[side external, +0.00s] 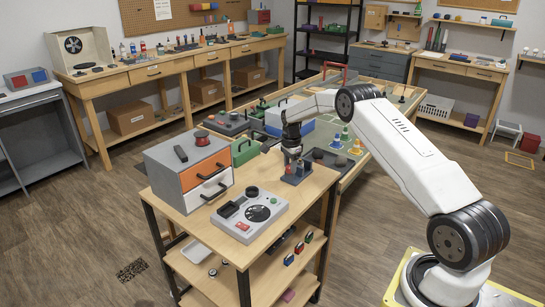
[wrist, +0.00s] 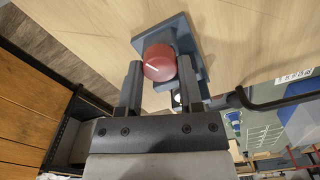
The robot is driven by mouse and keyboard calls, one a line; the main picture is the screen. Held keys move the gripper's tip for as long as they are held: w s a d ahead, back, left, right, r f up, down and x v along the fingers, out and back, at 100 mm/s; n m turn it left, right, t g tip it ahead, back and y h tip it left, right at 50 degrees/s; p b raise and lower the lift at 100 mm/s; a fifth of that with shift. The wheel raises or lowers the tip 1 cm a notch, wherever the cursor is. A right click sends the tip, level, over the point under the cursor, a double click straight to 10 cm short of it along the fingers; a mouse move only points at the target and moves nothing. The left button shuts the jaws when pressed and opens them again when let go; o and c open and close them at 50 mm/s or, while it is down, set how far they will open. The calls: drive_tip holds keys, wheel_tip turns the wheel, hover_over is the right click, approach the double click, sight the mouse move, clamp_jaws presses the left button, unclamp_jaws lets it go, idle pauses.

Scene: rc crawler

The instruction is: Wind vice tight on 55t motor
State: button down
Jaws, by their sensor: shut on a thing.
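The vice (side external: 297,178), a blue-grey block on a flat base, stands on the wooden bench top near its right corner. It also shows in the wrist view (wrist: 189,36), with a round red knob (wrist: 160,62) facing me. My gripper (side external: 291,158) is over the vice, and in the wrist view its two dark fingers (wrist: 160,70) are shut on the red knob, one on each side. A small pale round part (wrist: 178,98) shows beside the right finger; I cannot tell whether it is the motor. The vice jaws are mostly hidden.
A grey control box (side external: 250,213) with a black dial and a grey drawer unit (side external: 170,160) with an orange drawer stand left of the vice. A dark tray (side external: 333,160) and small cones are behind. The front right bench top is clear.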

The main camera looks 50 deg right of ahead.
drive_tip(key=shift+m, duration=0.9)
drive_tip(key=shift+m, duration=1.5)
drive_tip(key=shift+c, duration=0.8)
unclamp_jaws()
drive_tip(key=shift+r, duration=0.2)
drive_tip(key=shift+r, duration=2.85)
drive_tip(key=shift+a, duration=0.1)
